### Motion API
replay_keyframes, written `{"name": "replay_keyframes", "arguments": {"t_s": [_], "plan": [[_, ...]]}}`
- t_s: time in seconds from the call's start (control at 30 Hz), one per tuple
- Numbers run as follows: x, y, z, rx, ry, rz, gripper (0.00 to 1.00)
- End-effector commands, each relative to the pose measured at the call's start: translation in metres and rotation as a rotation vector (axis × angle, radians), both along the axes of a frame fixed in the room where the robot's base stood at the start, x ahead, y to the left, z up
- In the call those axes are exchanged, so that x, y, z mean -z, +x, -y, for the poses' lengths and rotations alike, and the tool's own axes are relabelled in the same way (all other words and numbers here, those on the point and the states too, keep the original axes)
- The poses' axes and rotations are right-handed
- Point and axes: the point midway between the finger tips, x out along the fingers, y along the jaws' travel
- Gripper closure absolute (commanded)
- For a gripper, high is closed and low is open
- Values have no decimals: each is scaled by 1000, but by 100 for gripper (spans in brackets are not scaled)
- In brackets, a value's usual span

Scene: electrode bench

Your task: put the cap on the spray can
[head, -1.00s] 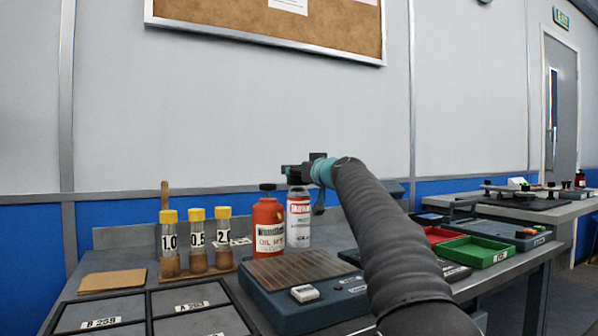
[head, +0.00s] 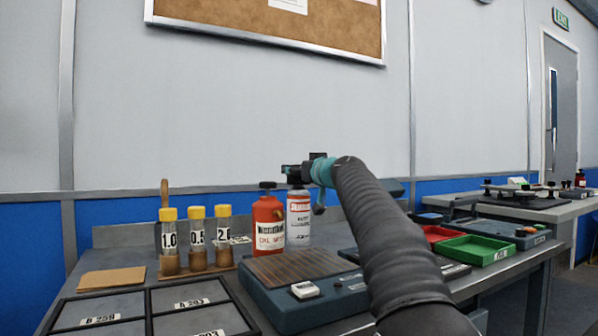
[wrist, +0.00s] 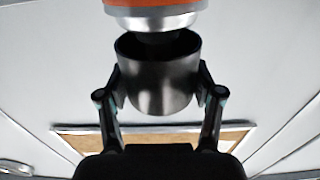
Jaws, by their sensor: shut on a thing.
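The spray can (head: 299,219) is white with a red band and stands upright on the bench at the back. Its red-orange band, silver shoulder (wrist: 155,23) and dark nozzle (wrist: 155,38) show at the top of the wrist view. My gripper (wrist: 160,88) is shut on the cap (wrist: 162,84), a dark grey metal cup. The cap's open end faces the can, and the nozzle reaches into its mouth. I cannot tell whether the rim touches the shoulder. In the head view my gripper (head: 298,176) is right above the can.
A red bottle (head: 268,225) stands close at the can's left. Yellow-capped vials (head: 196,240) are further left. A blue-grey device (head: 300,285) lies in front. Green (head: 478,250) and red trays are on the right. The wall is behind.

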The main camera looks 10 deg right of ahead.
Motion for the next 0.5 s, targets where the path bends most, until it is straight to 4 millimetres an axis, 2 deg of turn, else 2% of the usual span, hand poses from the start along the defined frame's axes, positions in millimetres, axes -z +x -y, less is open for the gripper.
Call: {"name": "replay_keyframes", "arguments": {"t_s": [0.47,0.5], "plan": [[0,0,0,0,0,0,52],[0,0,0,0,0,0,24]]}}
